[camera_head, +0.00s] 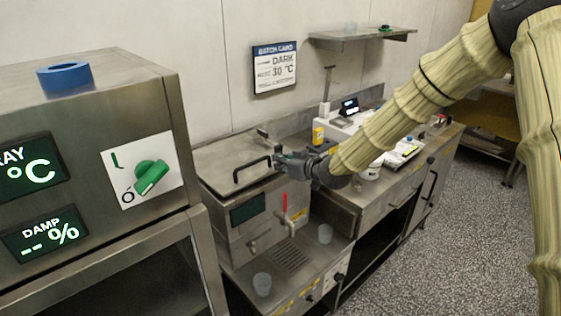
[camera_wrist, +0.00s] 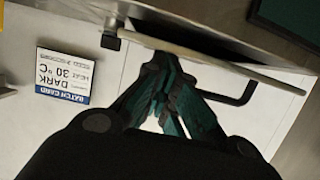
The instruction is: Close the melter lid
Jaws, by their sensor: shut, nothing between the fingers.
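The melter is a steel box (camera_head: 262,228) with a flat steel lid (camera_head: 225,155) and a black bar handle (camera_head: 252,168) at the lid's front. The lid lies low over the box, flat or nearly so; I cannot tell whether it is fully seated. In the wrist view the lid's edge (camera_wrist: 215,62) is a thin plate with the handle (camera_wrist: 240,93) beyond it. My gripper (camera_head: 279,158) is at the lid's right side, close to the handle. Its fingers (camera_wrist: 172,68) are shut and empty, near the lid's edge; contact cannot be told.
A steel cabinet (camera_head: 100,110) with displays and a green knob stands at the left. A counter with a scale (camera_head: 405,150) lies to the right. A batch card (camera_head: 275,67) hangs behind.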

